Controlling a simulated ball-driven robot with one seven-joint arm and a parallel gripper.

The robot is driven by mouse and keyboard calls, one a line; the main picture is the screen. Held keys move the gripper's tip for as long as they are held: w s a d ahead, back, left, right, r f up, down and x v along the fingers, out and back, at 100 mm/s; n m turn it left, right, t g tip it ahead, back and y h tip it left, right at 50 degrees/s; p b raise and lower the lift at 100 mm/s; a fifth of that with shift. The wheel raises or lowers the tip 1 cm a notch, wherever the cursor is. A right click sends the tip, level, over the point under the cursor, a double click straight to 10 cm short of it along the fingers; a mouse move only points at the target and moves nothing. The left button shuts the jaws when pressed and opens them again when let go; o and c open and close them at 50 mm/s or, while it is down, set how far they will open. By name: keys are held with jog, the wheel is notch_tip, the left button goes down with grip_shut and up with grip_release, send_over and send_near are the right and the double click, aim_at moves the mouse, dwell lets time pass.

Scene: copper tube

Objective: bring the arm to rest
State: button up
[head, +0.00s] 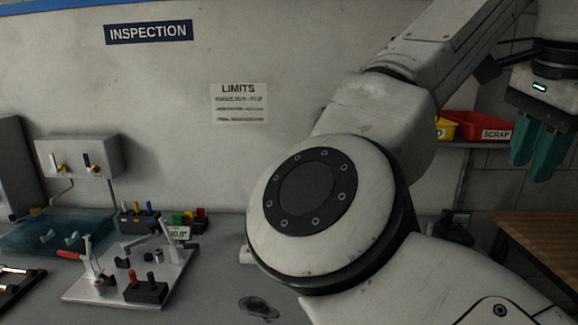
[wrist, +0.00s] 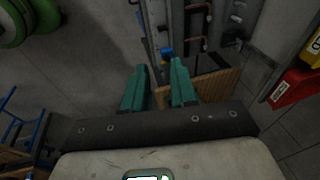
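My gripper (head: 537,150) hangs at the right edge of the head view, with its green fingers pointing down. It is clear of the grey bench and the wooden surface. In the wrist view my gripper (wrist: 162,92) has its two green fingers apart, with nothing between them. My arm crosses the right half of the head view and hides part of the bench and wall.
A grey bench holds a metal fixture plate (head: 118,287), a blue tray (head: 25,238) and small colored tools. A red scrap bin (head: 478,127) sits on a shelf beside my gripper. A wooden tabletop (head: 545,235) lies below it. A paper sign (head: 238,103) hangs on the wall.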

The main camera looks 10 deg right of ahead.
jog(key=d+f+n+h, duration=0.2)
jog(key=f+n, duration=0.1)
jog(key=f, duration=0.8)
jog(key=d+f+n+t+h, duration=0.1)
jog(key=f+n, duration=0.3)
jog(key=f, duration=0.7)
jog(key=d+f+n+h, duration=0.2)
jog(key=f+n, duration=0.1)
jog(key=f, duration=0.7)
jog(key=s+a+f+n+y, duration=0.2)
jog(key=s+a+f+n, duration=0.1)
jog(key=s+f, duration=0.4)
jog(key=s+a+f+n+g+y, duration=0.1)
jog(key=s+a+f+n+y, duration=0.1)
jog(key=s+a+f, duration=0.4)
jog(key=s+a+f+n+g+y, duration=0.1)
jog(key=s+a+f+n, duration=0.3)
jog(key=s+f, duration=0.6)
jog(key=shift+a+f+y, duration=0.2)
jog(key=shift+a+y, duration=0.2)
jog(key=shift+y, duration=0.5)
